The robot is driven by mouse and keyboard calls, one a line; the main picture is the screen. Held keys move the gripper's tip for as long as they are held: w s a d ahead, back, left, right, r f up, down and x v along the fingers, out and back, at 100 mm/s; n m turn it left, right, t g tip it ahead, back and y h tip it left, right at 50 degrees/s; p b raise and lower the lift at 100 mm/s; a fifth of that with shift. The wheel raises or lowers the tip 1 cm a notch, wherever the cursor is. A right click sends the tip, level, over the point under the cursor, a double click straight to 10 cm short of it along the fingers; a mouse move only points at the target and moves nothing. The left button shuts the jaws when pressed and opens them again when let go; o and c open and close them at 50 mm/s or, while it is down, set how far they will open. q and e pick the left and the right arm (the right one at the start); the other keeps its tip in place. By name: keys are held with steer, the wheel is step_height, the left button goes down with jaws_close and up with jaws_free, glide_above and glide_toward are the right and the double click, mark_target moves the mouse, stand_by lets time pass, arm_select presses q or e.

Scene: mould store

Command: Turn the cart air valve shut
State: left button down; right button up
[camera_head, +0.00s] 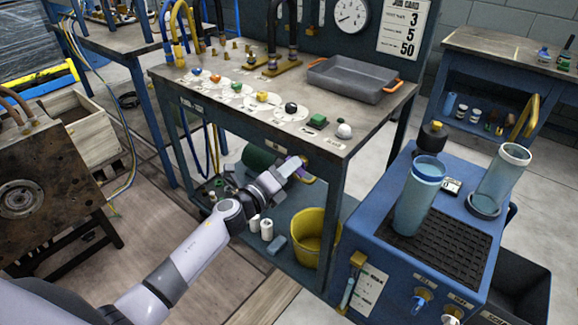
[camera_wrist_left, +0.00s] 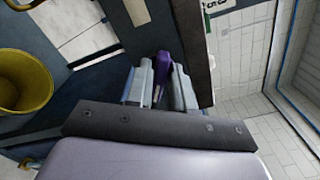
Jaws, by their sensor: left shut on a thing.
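A purple handle (camera_head: 302,161) sits just under the front edge of the workbench, near its right front leg. A small yellow metal part (camera_head: 306,180) shows beside it. My left gripper (camera_head: 293,168) reaches up to this handle and is shut on it. In the left wrist view the purple handle (camera_wrist_left: 163,68) stands between the two grey fingers (camera_wrist_left: 162,82), which hide part of it. I cannot read a label that names the valve. My right gripper is in neither view.
The workbench (camera_head: 378,118) overhangs my left gripper, with its leg (camera_head: 337,215) close by. A yellow bucket (camera_head: 312,240) and white bottles stand on the lower shelf. A blue cart (camera_head: 375,238) with two tumblers stands right of the bench.

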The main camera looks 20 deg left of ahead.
arm_select(q)
steer(key=shift+f+n+p, duration=0.2)
steer(key=shift+n+p, duration=0.4)
steer(key=shift+n, duration=2.3)
steer(key=c, duration=1.1)
jaws_free()
steer(key=shift+c, duration=0.2)
steer(key=shift+s+a, duration=0.1)
steer(key=shift+s, duration=0.05)
steer(key=v, duration=0.7)
steer(key=shift+p, duration=0.45)
